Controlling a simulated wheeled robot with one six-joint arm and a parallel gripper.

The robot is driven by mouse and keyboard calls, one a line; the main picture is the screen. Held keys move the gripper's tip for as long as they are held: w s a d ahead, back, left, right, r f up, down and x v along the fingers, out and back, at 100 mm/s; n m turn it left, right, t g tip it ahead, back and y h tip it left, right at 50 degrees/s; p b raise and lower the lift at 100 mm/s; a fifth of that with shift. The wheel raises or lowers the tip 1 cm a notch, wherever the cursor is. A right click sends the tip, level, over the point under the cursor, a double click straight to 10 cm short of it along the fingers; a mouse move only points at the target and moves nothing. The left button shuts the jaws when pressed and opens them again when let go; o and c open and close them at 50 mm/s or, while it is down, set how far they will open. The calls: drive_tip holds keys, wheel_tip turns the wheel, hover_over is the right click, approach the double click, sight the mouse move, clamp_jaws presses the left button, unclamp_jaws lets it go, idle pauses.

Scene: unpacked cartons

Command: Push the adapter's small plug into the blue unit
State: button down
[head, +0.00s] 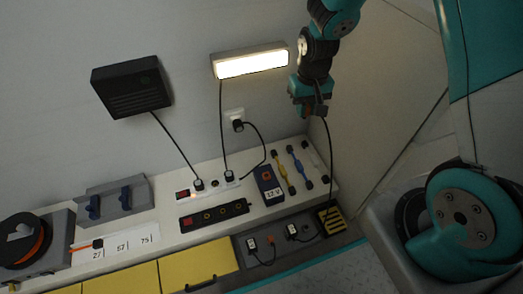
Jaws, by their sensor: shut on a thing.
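The blue unit (264,179) is a dark blue box with an orange square and a white "12 V" label. It lies on the white shelf, right of the power strips. My gripper (318,112) is up at the right, above and apart from the unit, near the wall corner. It is shut on the end of a black cable (328,150). The cable hangs from it to a black and yellow striped patch (332,220) in the grey tray. The small plug itself is too small or hidden in the jaws to make out.
Blue, yellow and white leads (300,166) lie right of the unit. A black strip (213,215) and a white strip with plugs (214,185) lie left. A lit lamp (250,62), wall socket (234,118) and black box (132,88) are on the wall. The air above the unit is clear.

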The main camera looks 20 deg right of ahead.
drive_tip(key=w+a+f+m+b, duration=0.1)
drive_tip(key=a+f+m+b, duration=0.1)
drive_tip(key=f, duration=0.7)
drive_tip(key=w+a+f+m+b, duration=0.1)
drive_tip(key=a+f+m+b, duration=0.2)
drive_tip(key=f+b, duration=0.4)
drive_tip(key=w+a+f+m+b, duration=0.1)
drive_tip(key=a+f+b, duration=0.3)
drive_tip(key=f, duration=0.8)
drive_tip(key=shift+w+f+m+b, duration=0.1)
drive_tip(key=shift+w+m+b, duration=0.05)
drive_tip(key=shift+m+b, duration=0.65)
drive_tip(key=shift+a+p, duration=0.1)
drive_tip(key=shift+p, duration=0.7)
drive_tip(key=shift+f, duration=0.7)
idle(0.6)
drive_tip(key=c, duration=0.9)
unclamp_jaws()
drive_tip(key=shift+c, duration=0.2)
